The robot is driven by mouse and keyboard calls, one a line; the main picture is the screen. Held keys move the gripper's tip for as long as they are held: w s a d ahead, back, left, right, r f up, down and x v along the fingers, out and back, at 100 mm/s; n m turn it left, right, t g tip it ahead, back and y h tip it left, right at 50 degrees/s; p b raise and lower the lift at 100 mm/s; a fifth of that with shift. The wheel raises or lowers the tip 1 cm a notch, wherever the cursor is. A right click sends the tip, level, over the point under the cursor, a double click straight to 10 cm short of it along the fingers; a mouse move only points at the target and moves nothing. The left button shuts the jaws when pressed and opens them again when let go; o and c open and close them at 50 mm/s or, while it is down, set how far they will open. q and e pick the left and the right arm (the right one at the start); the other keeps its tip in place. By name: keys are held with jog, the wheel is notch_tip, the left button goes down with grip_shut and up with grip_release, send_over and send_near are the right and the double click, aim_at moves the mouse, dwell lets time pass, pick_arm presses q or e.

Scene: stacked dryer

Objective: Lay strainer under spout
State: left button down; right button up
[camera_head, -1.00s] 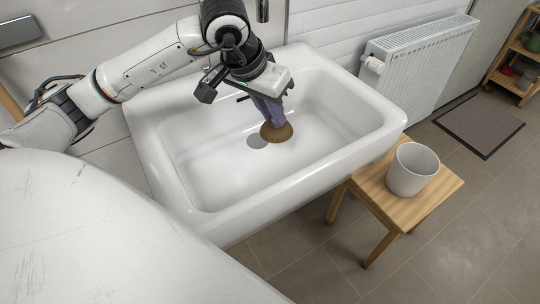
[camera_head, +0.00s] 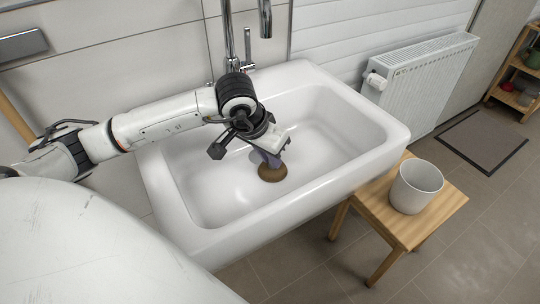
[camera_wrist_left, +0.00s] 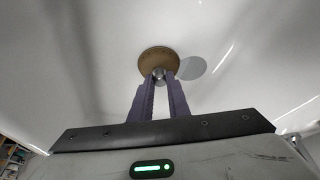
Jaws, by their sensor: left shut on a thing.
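The strainer (camera_head: 272,173) is a round brown disc low in the white sink (camera_head: 215,215). My left gripper (camera_head: 270,158) points down at it. In the left wrist view the purple fingers (camera_wrist_left: 159,84) are shut on the knob of the strainer (camera_wrist_left: 158,55). I cannot tell whether the disc touches the basin floor. A grey round drain (camera_wrist_left: 193,68) shows right beside the disc, partly overlapped by it in that view. The spout (camera_head: 265,20) comes down at the top, behind the basin, with the tap body to its left. My right gripper is not in view.
A wooden stool (camera_head: 432,225) with a white bucket (camera_head: 415,187) stands right of the sink. A radiator (camera_head: 425,75) hangs on the wall behind. The sink walls rise around the gripper; the rest of the basin is empty.

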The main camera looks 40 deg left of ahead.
pick_arm(q)
jog(key=shift+f, duration=0.1)
jog(key=c, duration=1.7)
grip_release()
jog(key=shift+r, duration=0.4)
jog(key=v, duration=1.1)
jog(key=shift+s+r, duration=0.2)
jog(key=shift+r, duration=0.05)
